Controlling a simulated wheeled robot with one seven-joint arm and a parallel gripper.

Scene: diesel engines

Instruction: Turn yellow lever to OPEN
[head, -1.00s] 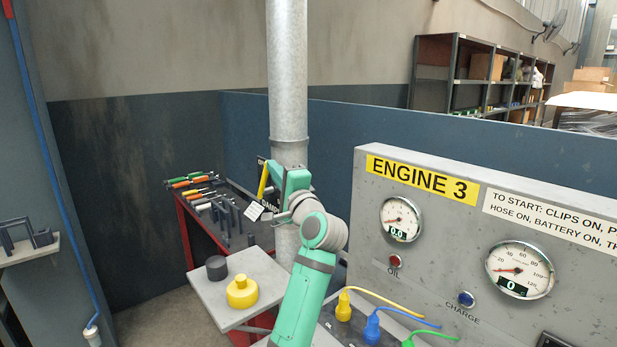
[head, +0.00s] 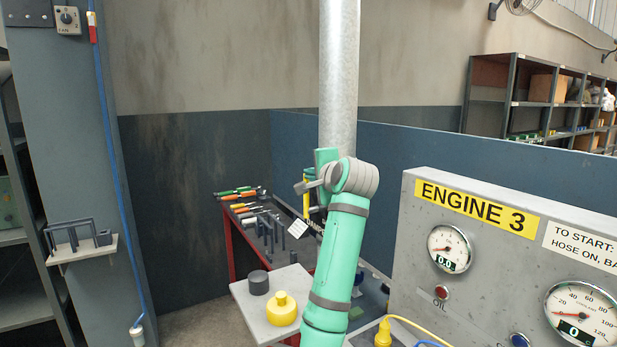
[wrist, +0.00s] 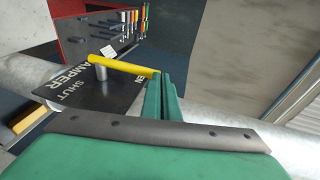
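The yellow lever (wrist: 122,65) sits on a grey pivot on the black damper plate (wrist: 90,92), fixed to the pipe. In the wrist view its free end reaches the tips of my gripper (wrist: 160,76) and lies over the letters "EN"; "SHUT" is at the plate's other end. My two green fingers are close together at the lever's end, with no clear gap; I cannot see the lever held between them. In the head view my gripper (head: 325,170) is at the pipe, and my arm hides much of the lever (head: 307,190) and plate.
A grey pipe (head: 339,80) rises behind my arm. A red tool bench (head: 228,235) with several tools stands left of it. A small table (head: 262,318) holds a yellow knobbed weight (head: 282,308) and a dark cylinder (head: 258,282). The ENGINE 3 panel (head: 430,270) is at right.

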